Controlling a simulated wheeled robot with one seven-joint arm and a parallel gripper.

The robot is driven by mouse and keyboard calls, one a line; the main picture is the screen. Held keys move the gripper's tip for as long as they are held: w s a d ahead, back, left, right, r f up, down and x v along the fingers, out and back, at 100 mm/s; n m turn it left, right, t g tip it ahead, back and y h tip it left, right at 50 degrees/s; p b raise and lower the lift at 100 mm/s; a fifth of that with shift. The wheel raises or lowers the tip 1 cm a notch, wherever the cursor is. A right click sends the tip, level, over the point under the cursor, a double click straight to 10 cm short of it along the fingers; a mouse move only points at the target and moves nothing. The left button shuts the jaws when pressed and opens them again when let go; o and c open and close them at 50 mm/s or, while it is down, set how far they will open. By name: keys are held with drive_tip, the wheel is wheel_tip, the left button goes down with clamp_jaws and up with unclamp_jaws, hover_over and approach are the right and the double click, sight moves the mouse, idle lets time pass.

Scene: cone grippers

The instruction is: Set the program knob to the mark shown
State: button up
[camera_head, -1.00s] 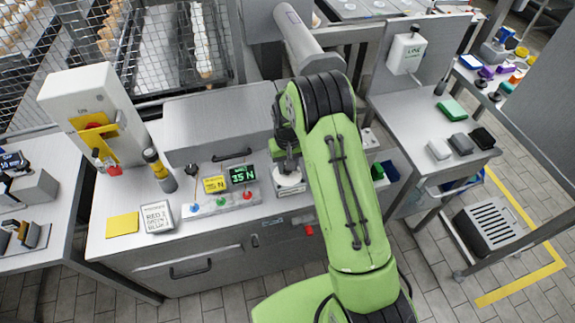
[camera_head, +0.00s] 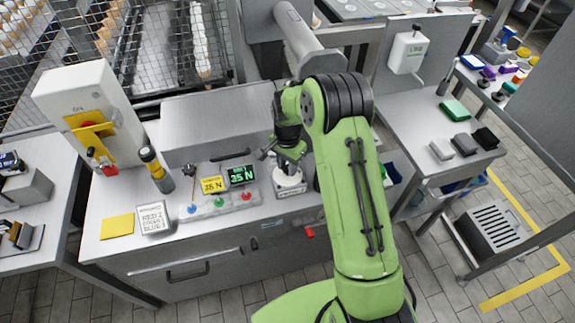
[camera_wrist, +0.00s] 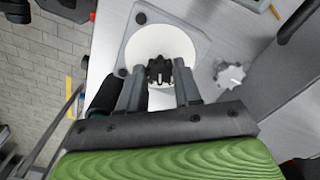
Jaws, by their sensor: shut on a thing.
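The program knob (camera_wrist: 158,72) is black and lobed, and stands on a round white dial (camera_wrist: 150,45) in the wrist view. My gripper (camera_wrist: 158,86) has one finger on each side of the knob and is shut on it. In the head view my gripper (camera_head: 291,158) points down over the dial (camera_head: 289,181) at the right part of the steel bench. There the knob is hidden behind the fingers. I cannot read any mark on the dial in either view.
A grey lobed knob (camera_wrist: 231,75) is right of the dial in the wrist view. Left of the dial stand a green-lit display (camera_head: 241,175), a yellow display (camera_head: 212,184) and small coloured levers. A grey housing (camera_head: 215,125) rises behind. A white box (camera_head: 90,110) stands at the left.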

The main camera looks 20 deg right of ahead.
drive_tip(key=m, duration=0.4)
drive_tip(key=shift+m+b, duration=0.3)
drive_tip(key=shift+b, duration=0.05)
idle(0.4)
drive_tip(key=o, duration=1)
drive_tip(key=shift+o, duration=0.2)
wheel_tip(320, 180, up, 16)
drive_tip(key=p, duration=0.2)
drive_tip(key=shift+f, duration=0.1)
